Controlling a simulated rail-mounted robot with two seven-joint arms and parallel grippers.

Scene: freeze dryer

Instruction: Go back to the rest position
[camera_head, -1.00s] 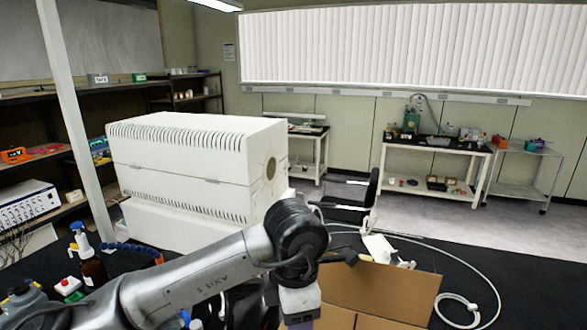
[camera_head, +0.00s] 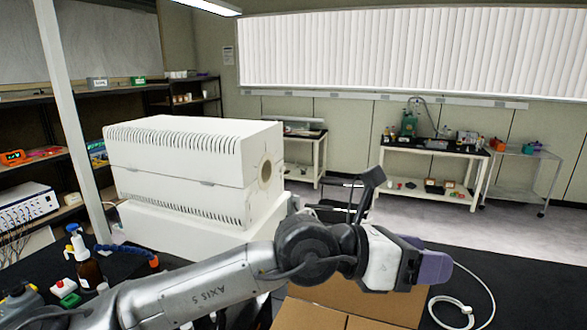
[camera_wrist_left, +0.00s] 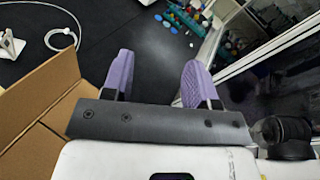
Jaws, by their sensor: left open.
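My left gripper (camera_head: 437,265) reaches in from the left in the head view and points to the right, above the cardboard box. Its purple fingers also show in the left wrist view (camera_wrist_left: 157,78), spread apart with nothing between them. The dark floor or bench surface shows past the fingertips. My right gripper is not in view.
An open cardboard box (camera_head: 360,300) stands under my left wrist; its flap (camera_wrist_left: 40,105) is close beside the gripper. A large white machine (camera_head: 200,165) stands behind the arm. Bottles (camera_head: 88,268) stand at left. A white hose (camera_head: 455,305) lies on the dark surface at right.

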